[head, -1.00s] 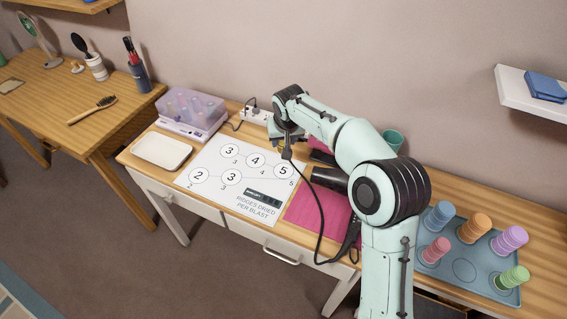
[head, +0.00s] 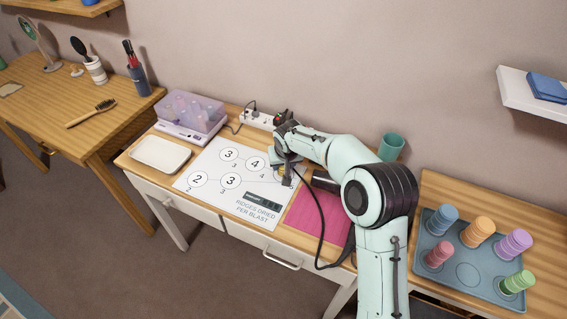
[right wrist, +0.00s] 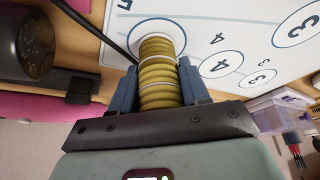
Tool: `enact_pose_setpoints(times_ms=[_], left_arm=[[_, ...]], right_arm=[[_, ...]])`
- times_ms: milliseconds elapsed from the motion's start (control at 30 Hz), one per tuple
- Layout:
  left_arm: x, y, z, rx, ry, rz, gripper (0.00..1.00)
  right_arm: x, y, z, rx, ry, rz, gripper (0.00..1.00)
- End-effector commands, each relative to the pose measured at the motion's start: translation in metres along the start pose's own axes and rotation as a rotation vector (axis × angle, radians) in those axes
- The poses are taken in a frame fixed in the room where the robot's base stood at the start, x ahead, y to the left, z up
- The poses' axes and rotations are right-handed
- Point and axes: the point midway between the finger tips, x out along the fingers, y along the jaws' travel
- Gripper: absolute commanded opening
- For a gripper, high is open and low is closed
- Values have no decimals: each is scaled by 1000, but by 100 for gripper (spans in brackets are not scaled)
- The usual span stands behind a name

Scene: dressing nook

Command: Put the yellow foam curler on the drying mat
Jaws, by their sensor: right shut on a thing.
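The yellow foam curler (right wrist: 158,78), ribbed with pale bands, is between the fingers of my right gripper (right wrist: 160,88), which is shut on it. The white drying mat (head: 205,205) has numbered circles joined by lines and lies on the middle desk. In the head view my right gripper (head: 288,174) is over the mat's right end, hiding the circle marked 5; the curler cannot be made out there. In the right wrist view the curler's far end overlaps that circle (right wrist: 128,32). I cannot tell whether it touches the mat. My left gripper is not in view.
A dark hair dryer (head: 326,181) lies by the pink cloth (head: 318,222), right of the mat; its cord crosses in front. A white tray (head: 160,155) and a lilac box (head: 190,112) stand left and behind. A blue tray (head: 430,275) holds several coloured curlers at right.

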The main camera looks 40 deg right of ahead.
Motion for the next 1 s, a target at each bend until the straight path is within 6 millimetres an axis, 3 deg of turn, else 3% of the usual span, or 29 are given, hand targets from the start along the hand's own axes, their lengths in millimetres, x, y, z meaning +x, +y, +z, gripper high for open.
enact_pose_setpoints(times_ms=[67, 100, 133, 167, 567, 1000], left_arm=[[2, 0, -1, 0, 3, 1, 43], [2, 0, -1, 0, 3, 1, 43], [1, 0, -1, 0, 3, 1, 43], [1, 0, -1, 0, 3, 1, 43], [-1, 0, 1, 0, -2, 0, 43], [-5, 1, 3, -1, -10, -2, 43]], right_arm=[[4, 0, 1, 0, 0, 0, 16], [2, 0, 1, 0, 0, 0, 58], [2, 0, 1, 0, 0, 0, 68], [2, 0, 1, 0, 0, 0, 71], [-7, 0, -1, 0, 2, -1, 71], [-95, -1, -1, 0, 4, -2, 71]])
